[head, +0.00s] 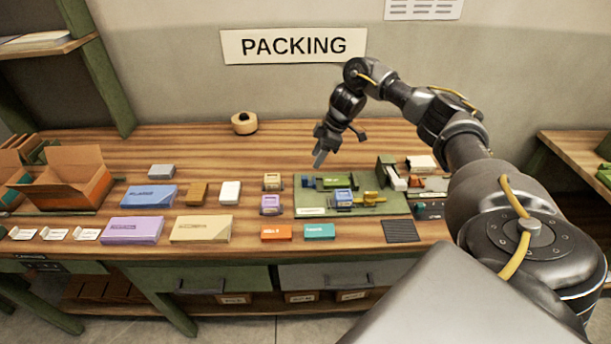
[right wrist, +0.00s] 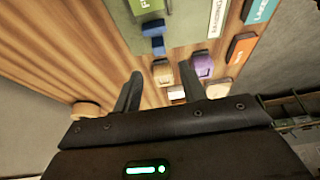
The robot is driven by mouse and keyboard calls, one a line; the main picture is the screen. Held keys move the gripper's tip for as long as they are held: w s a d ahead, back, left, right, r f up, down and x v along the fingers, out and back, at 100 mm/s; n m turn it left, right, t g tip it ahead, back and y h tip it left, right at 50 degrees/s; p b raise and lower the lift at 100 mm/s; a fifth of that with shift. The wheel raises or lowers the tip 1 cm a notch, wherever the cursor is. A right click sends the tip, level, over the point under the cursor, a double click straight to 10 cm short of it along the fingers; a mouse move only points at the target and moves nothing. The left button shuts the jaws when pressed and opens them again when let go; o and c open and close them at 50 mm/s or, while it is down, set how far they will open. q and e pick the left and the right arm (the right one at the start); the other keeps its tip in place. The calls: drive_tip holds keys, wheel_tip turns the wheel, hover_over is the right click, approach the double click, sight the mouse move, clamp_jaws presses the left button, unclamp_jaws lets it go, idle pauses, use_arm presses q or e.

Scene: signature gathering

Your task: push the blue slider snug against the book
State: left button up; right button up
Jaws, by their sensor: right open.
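A green mat (head: 395,207) lies on the wooden bench, right of centre in the head view. A dark green book-like block (head: 328,183) lies on its back left part. A small dark blue piece (head: 305,181), which looks like the slider, sits at the block's left end. In the right wrist view the blue slider (right wrist: 153,29) is beside the green block (right wrist: 146,6), cut off at the top; any small gap cannot be told. My right gripper (head: 320,157) is open and empty above the bench, behind the mat. Its two fingers (right wrist: 161,80) are spread. My left gripper is not in view.
A blue-and-yellow device (head: 343,198) stands at the mat's front. Two stamps, tan (head: 272,181) and purple (head: 270,204), stand left of the mat. Orange (head: 276,232) and teal (head: 319,231) boxes lie in front. The bench is clear behind, apart from a tape roll (head: 244,123).

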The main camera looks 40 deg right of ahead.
sight(305, 177)
drive_tip(key=p+x, duration=0.2)
drive_tip(key=x, duration=0.5)
drive_tip(key=shift+w+a+f, duration=0.15)
drive_tip(key=shift+w+f, duration=0.1)
drive_tip(key=shift+w+a+f, duration=0.15)
drive_tip(key=shift+f, duration=0.55)
drive_tip(key=shift+c, duration=0.4)
clamp_jaws()
